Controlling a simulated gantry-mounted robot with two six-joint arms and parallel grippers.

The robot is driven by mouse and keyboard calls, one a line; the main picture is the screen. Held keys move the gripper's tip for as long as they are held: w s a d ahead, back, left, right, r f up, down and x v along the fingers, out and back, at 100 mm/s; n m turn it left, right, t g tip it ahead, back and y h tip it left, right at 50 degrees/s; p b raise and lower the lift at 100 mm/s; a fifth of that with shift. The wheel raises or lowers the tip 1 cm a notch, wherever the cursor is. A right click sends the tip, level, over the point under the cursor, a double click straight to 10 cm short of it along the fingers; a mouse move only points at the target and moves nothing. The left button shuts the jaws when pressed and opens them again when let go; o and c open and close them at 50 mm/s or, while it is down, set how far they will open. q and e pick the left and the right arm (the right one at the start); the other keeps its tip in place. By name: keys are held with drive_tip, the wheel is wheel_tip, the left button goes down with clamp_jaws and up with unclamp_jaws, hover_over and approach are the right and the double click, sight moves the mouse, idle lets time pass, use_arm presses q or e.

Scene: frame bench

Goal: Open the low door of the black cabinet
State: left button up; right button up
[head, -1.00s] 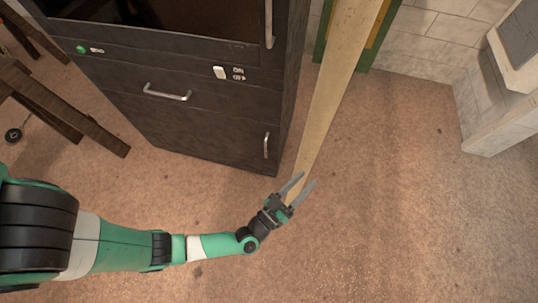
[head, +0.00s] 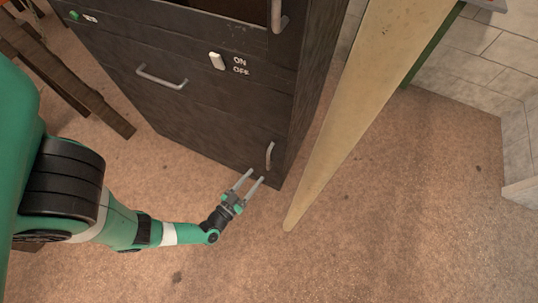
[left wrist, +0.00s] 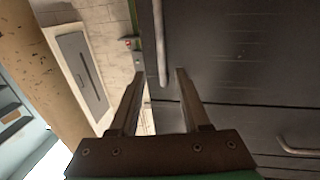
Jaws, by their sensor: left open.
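The black cabinet (head: 205,120) stands upright with its low door (head: 225,140) shut. A small vertical silver handle (head: 269,156) sits near the door's right edge. My left gripper (head: 250,180) is open and empty, its two fingers pointing up toward the handle from just below it. In the left wrist view, the handle (left wrist: 160,45) runs between the lines of the open fingers (left wrist: 158,82), ahead of their tips. I cannot tell whether a finger touches it. My right gripper is not in view.
A horizontal drawer handle (head: 162,78) and an ON/OFF switch (head: 217,61) are higher on the cabinet. A long pale wooden beam (head: 365,100) stands right of it. Dark wooden legs (head: 75,85) are at the left. The brown floor in front is clear.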

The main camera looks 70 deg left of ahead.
sight(268, 160)
use_arm(q)
drive_tip(key=b+x, duration=0.2)
drive_tip(key=x, duration=0.7)
drive_tip(key=shift+s+a+f+b, duration=0.15)
drive_tip(key=shift+b, duration=0.2)
drive_tip(key=shift+w+a, duration=0.2)
drive_tip(key=shift+w, duration=0.05)
clamp_jaws()
idle(0.7)
